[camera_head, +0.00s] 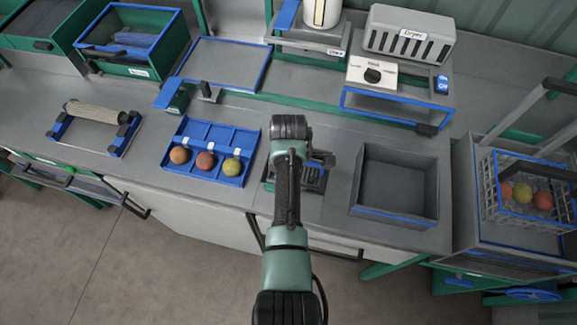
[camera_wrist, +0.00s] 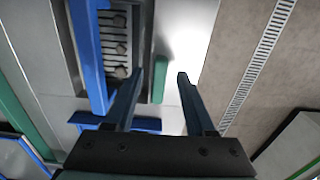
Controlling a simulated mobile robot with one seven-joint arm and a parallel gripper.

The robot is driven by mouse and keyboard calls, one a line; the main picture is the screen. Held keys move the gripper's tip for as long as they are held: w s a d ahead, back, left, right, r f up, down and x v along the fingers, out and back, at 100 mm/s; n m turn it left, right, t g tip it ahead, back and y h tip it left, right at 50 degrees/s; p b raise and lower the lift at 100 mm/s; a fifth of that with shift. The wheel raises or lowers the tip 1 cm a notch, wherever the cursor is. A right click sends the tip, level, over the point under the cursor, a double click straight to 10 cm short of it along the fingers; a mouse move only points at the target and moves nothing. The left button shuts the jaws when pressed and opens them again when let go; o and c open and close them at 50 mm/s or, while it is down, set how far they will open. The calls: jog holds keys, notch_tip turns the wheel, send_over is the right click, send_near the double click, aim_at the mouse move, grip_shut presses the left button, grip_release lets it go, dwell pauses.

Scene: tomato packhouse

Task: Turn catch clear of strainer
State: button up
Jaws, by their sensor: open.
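My gripper (camera_wrist: 161,78) is open, its two fingers spread in the wrist view. A small green upright piece (camera_wrist: 160,80) shows in the gap between the fingertips and looks like the catch; I cannot tell whether a finger touches it. Beside it on the left is a grey slotted part with dark openings (camera_wrist: 117,45), likely the strainer, bordered by a blue bar (camera_wrist: 88,50). In the head view the dark slotted part (camera_head: 312,178) shows just right of my arm, which hides much of it and the catch.
A blue tray (camera_head: 209,133) with three round fruits stands left of my arm. An empty grey bin (camera_head: 398,161) stands close on the right. A wire basket (camera_head: 490,205) with fruits is farther right. The dryer (camera_head: 410,35) and a white knob box (camera_head: 371,75) stand behind.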

notch_tip(320, 180, up, 10)
jog(key=shift+r+b, duration=0.2)
jog(key=shift+b, duration=0.2)
dwell(0.3)
